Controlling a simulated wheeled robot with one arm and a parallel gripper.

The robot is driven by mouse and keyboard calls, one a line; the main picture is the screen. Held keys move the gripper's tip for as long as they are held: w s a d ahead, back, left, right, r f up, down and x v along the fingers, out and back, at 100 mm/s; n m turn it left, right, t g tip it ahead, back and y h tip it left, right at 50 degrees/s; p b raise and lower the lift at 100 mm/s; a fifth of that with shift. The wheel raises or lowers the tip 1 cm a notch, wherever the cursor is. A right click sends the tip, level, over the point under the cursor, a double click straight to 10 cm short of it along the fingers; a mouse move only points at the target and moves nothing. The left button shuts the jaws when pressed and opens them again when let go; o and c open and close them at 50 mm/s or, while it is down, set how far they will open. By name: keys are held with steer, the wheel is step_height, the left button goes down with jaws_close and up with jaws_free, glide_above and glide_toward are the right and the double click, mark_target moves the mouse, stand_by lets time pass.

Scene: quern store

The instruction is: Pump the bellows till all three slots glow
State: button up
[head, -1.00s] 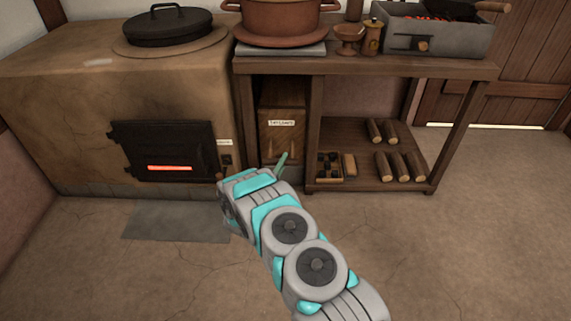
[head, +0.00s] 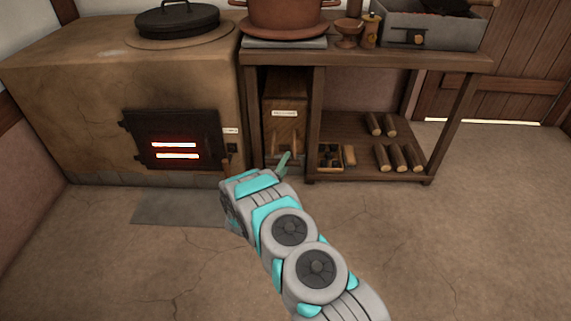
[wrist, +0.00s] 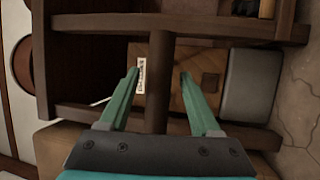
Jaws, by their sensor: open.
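The stove's dark firebox door (head: 200,133) shows two glowing orange slots (head: 174,144), one above the other. The bellows appear to be the labelled wooden box (head: 285,92) in the narrow bay right of the stove; it also shows in the wrist view (wrist: 190,72). My gripper (head: 284,160) is low in front of this bay, mostly hidden behind my arm in the head view. In the wrist view my gripper (wrist: 159,75) is open, with a dark bar (wrist: 159,95) crossing between its green fingers. I cannot tell whether the fingers touch the bar, or whether it belongs to the bellows.
The bench (head: 370,60) carries a brown pot (head: 285,15) and a grey brazier (head: 430,30). Its lower shelf (head: 345,175) holds several short logs (head: 391,157). A grey floor slab (head: 180,208) lies before the stove. Floor at the right is clear.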

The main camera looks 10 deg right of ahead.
steer(key=shift+s, duration=0.1)
steer(key=v, duration=0.7)
steer(key=shift+s+a+f, duration=0.15)
steer(key=shift+s+a, duration=0.05)
steer(key=shift+a, duration=0.05)
